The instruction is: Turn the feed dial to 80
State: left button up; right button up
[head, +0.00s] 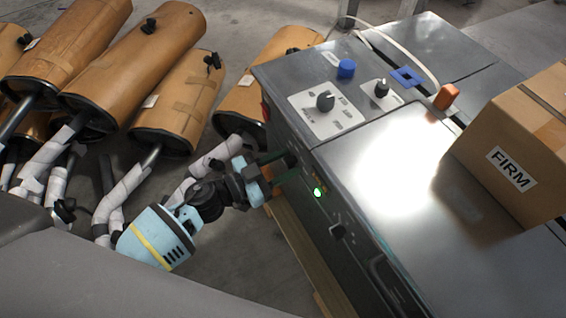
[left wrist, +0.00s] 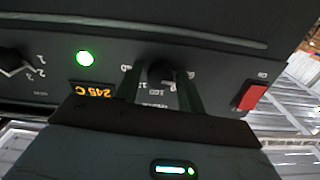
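A dark round dial (left wrist: 161,72) with printed numbers around it is on the machine's dark front panel in the left wrist view, where the panel appears upside down. Its name and pointer are too unclear to read. In the head view the dial (head: 291,160) is partly hidden by my left gripper (head: 282,164). The left gripper (left wrist: 159,88) is open, with one finger on each side of the dial. A small gap seems to show between each finger and the dial. My right gripper is not in view.
The panel also has an orange 245 C display (left wrist: 92,91), a green light (left wrist: 85,58), a red switch (left wrist: 251,96) and another knob (head: 337,231). On top are a dark knob (head: 325,101) and a blue button (head: 346,68). A cardboard box (head: 525,140) and brown mufflers (head: 135,60) stand nearby.

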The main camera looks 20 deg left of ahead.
pick_arm(q)
jog(key=c, duration=0.7)
jog(key=shift+o, duration=0.2)
